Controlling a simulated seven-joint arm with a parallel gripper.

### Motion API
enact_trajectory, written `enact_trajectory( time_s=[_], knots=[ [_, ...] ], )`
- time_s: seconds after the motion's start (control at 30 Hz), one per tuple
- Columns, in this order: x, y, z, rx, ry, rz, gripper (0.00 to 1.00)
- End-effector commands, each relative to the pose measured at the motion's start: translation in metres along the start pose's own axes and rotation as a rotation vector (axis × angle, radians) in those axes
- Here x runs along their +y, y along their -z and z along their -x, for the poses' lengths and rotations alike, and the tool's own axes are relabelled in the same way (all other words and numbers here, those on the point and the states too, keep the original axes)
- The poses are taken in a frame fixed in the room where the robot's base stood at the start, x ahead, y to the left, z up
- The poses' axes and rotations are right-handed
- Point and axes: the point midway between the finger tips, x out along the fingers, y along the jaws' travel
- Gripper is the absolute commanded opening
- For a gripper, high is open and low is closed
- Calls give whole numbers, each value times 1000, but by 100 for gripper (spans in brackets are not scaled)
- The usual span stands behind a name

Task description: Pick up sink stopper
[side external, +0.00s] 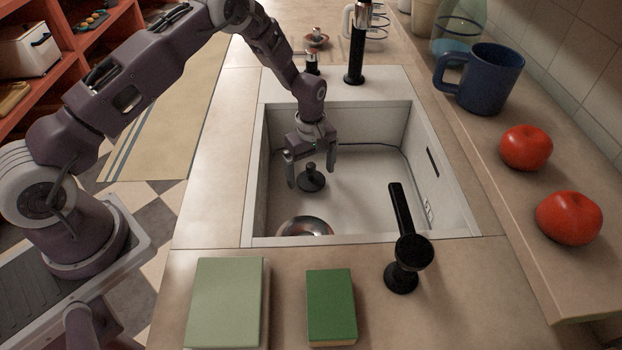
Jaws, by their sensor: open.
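The black sink stopper (312,181) stands upright on the floor of the white sink (374,200), with a round base and a small knob on top. My gripper (311,178) is inside the sink, pointing down, with its fingers apart. The stopper shows between or just behind the two fingers. I cannot tell from this one view whether a finger touches it. Nothing is held.
The round metal drain (304,227) lies nearer the front of the sink. A black faucet (404,250) stands at the front rim. A blue mug (483,79) and red tomatoes (527,148) stand on the right ledge.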

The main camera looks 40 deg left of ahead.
Motion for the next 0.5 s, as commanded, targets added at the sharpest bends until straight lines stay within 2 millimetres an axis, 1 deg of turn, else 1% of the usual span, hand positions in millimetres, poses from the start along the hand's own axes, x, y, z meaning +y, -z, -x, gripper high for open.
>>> enact_trajectory(
  time_s=[0.03, 0.1, 0.27, 0.3, 0.37, 0.5],
  knots=[
    [0, 0, -6, -1, 0, 0, 93],
    [0, 0, -9, 0, -1, 0, 93],
    [0, 0, -9, 0, -1, -1, 93],
    [0, 0, -9, 0, -1, -1, 89],
    [0, 0, -8, 0, -1, -1, 77],
    [0, 0, -8, 0, -1, -1, 50]
  ],
)
